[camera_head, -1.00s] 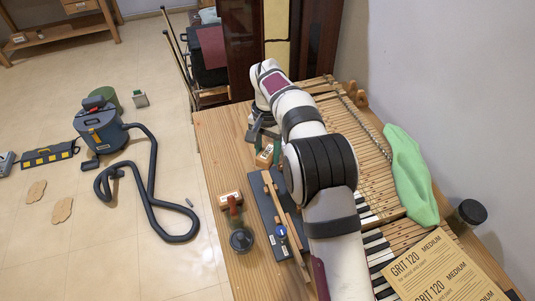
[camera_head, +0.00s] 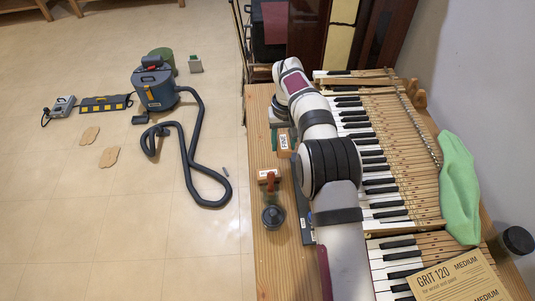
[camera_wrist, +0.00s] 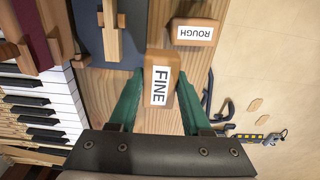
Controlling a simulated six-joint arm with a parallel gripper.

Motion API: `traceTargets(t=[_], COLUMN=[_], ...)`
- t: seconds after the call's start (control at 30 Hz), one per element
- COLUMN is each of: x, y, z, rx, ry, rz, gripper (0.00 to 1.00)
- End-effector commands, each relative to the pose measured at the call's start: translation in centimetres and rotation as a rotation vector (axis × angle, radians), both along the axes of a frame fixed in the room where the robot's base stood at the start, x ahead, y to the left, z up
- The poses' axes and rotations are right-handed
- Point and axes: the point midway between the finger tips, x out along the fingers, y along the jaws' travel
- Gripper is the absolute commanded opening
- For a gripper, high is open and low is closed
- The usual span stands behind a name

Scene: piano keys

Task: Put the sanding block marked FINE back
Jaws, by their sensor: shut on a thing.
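The sanding block marked FINE (camera_wrist: 160,82) is wood-brown with a white label, held between the green fingers of my gripper (camera_wrist: 160,78) in the wrist view. It also shows in the head view (camera_head: 284,141), near the far left of the wooden bench. My gripper (camera_head: 278,139) is shut on it; its height above the bench is hard to tell. A similar block marked ROUGH (camera_wrist: 194,32) lies on the bench nearby and shows in the head view (camera_head: 269,176), nearer the camera.
A dark round jar (camera_head: 272,216) stands near ROUGH at the bench's left edge. A blue-grey board (camera_wrist: 96,48) with wooden sticks lies beside the block, mostly hidden by my arm in the head view. Piano keys (camera_head: 385,190) fill the right. Bare bench (camera_head: 275,265) shows in front.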

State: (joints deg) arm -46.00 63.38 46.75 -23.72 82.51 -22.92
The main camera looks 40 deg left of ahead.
Motion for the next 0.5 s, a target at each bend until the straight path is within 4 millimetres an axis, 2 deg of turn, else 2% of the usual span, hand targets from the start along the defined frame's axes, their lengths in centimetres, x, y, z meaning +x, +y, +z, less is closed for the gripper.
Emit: traceTargets(t=[0.1,0.2,0.37,0.5], x=[-1.1,-1.5,-1.8,-1.8], y=[3.1,4.3,4.8,4.7], z=[-2.2,-2.8,-3.9,-6.6], rx=[0.000,0.000,-0.002,-0.001], ry=[0.000,0.000,0.002,0.003], rz=[0.001,-0.001,-0.003,-0.004], gripper=[0.00,0.00,0.00,0.00])
